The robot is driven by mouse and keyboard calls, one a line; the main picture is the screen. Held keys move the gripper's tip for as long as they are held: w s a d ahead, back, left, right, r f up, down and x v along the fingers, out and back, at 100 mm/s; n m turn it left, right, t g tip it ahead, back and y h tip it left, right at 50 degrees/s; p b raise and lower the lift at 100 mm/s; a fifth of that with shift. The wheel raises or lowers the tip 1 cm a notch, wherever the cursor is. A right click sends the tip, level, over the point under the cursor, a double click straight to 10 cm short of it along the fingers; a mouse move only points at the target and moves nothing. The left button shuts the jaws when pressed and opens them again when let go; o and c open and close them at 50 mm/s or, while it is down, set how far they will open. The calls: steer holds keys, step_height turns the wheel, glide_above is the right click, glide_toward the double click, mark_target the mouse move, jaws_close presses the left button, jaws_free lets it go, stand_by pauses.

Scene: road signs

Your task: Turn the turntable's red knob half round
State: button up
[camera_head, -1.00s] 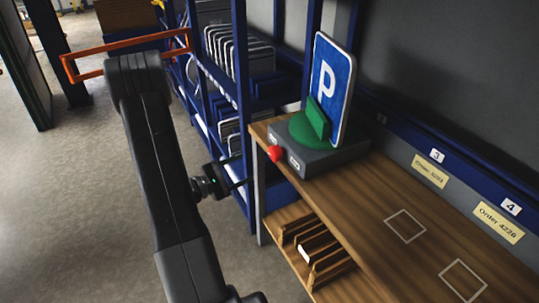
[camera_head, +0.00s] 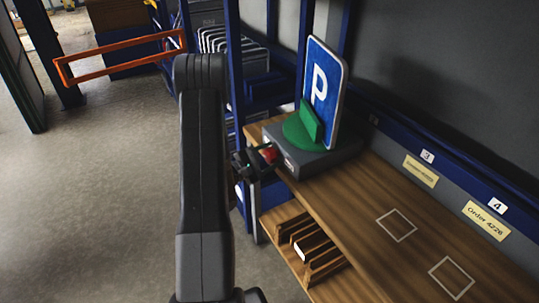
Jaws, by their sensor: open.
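The red knob (camera_head: 269,153) sits on the front side of the turntable's grey base (camera_head: 308,163). The green turntable (camera_head: 298,130) holds a blue parking sign (camera_head: 325,88) with a white P, standing upright. My gripper (camera_head: 262,158) is at the knob, with its open fingers reaching toward it from the left. The fingers appear to be beside or around the knob. The small size of the view hides whether they touch it.
The wooden bench (camera_head: 345,205) runs to the lower right, with white square outlines on its top. A slotted wooden rack (camera_head: 308,248) sits below. A blue shelf (camera_head: 235,45) with signs stands behind. An orange frame (camera_head: 120,58) is at the upper left.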

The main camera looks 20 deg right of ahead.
steer(key=shift+d, duration=0.1)
steer(key=c, duration=0.7)
steer(key=shift+n, duration=0.3)
steer(key=n+b, duration=0.1)
steer(key=n, duration=0.1)
steer(key=shift+n+b, duration=0.3)
steer(key=shift+b, duration=0.1)
steer(key=n, duration=0.3)
steer(key=shift+w+r+n+y+b, duration=0.1)
steer(key=shift+n+y+b, duration=0.2)
steer(key=n, duration=0.3)
steer(key=shift+g, duration=0.4)
steer(key=shift+w+n+g+p, duration=0.1)
steer(key=shift+n+g+p, duration=0.25)
steer(key=shift+n, duration=1.05)
